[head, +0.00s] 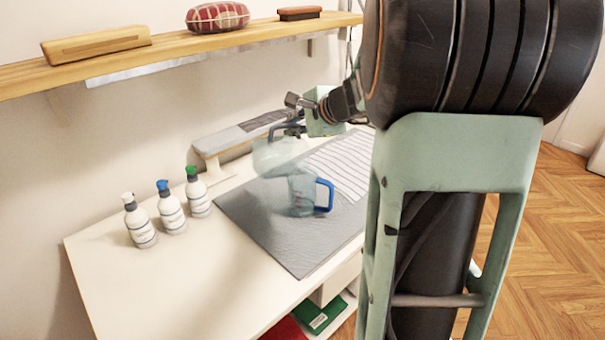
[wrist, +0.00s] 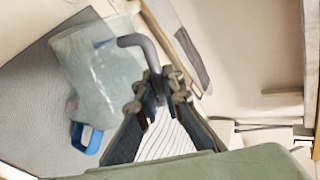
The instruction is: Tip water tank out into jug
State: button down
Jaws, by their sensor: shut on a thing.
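The water tank (head: 275,156) is a clear, pale blue-green vessel with a dark handle. It hangs above the grey mat, up and left of the jug in the head view. My gripper (head: 298,102) is shut on its handle. In the wrist view the fingertips (wrist: 157,88) close on the grey handle (wrist: 140,42), and the tank body (wrist: 98,68) extends to the left. The jug (head: 302,190) is clear with a blue handle and stands upright on the mat. In the wrist view the tank partly hides it, and its blue handle (wrist: 88,138) shows. I cannot make out any water level.
The grey mat (head: 256,222) lies on the white table (head: 155,290), with striped cloth (head: 338,165) on it. Several pump bottles (head: 171,210) stand at left. A small ironing board (head: 240,136) stands behind. A wooden shelf (head: 170,52) runs above. The table's front left is clear.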

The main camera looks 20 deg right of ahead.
jog(key=d+m+y, duration=0.1)
jog(key=d+y, duration=0.1)
jog(key=d, duration=0.1)
jog(key=d+m+y, duration=0.1)
jog(key=d, duration=0.1)
jog(key=shift+w+d+f+m+p, duration=0.1)
jog(key=shift+w+f+m+p, duration=0.05)
jog(key=shift+w+m+p, duration=0.2)
jog(key=shift+d, duration=0.1)
jog(key=shift+d+f+y, duration=0.15)
jog(key=shift+d+y, duration=0.15)
jog(key=shift+d, duration=0.05)
jog(key=shift+d, duration=0.15)
dwell(0.4)
